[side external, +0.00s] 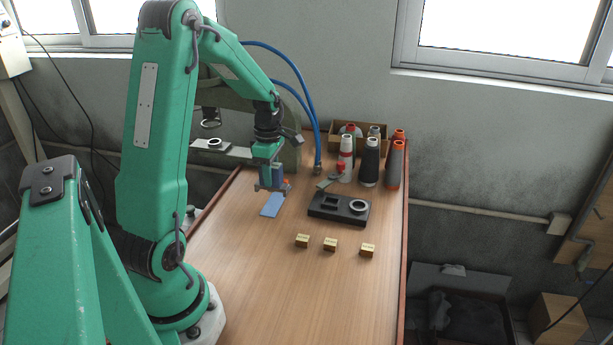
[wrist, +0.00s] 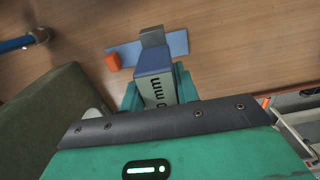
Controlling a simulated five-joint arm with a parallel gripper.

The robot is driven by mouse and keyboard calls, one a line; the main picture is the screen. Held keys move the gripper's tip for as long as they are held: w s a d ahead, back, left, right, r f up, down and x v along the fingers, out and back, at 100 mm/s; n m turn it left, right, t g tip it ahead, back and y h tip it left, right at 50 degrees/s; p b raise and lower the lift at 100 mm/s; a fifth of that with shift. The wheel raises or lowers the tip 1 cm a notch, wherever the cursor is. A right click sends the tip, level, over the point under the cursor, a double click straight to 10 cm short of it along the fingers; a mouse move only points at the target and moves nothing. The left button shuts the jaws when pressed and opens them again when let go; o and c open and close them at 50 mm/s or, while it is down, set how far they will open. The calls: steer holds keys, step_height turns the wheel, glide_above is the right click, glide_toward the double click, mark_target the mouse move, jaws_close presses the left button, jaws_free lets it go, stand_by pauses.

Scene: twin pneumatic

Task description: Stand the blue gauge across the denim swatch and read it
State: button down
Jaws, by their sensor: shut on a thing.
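My gripper (side external: 270,187) is shut on the blue gauge (side external: 277,172), over the far end of the denim swatch. In the wrist view the gauge (wrist: 154,62) sits between the green fingers, with a pale face marked "mm" and a grey block (wrist: 152,36) beyond its blue top. The denim swatch (side external: 271,206) is a flat blue strip on the table, partly hidden by the gripper. It also shows behind the gauge in the wrist view (wrist: 177,43). I cannot tell whether the gauge touches it. A small orange block (wrist: 112,61) is beside the gauge.
A black holder (side external: 325,212) with a square recess and a pale ring stands to the right. Several thread spools (side external: 369,163) stand behind it. Three small brass blocks (side external: 330,244) lie in front.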

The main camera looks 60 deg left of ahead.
steer(key=shift+f, duration=1.9)
steer(key=shift+f, duration=0.5)
stand_by(0.4)
steer(key=c, duration=1)
jaws_free()
steer(key=shift+o, duration=0.2)
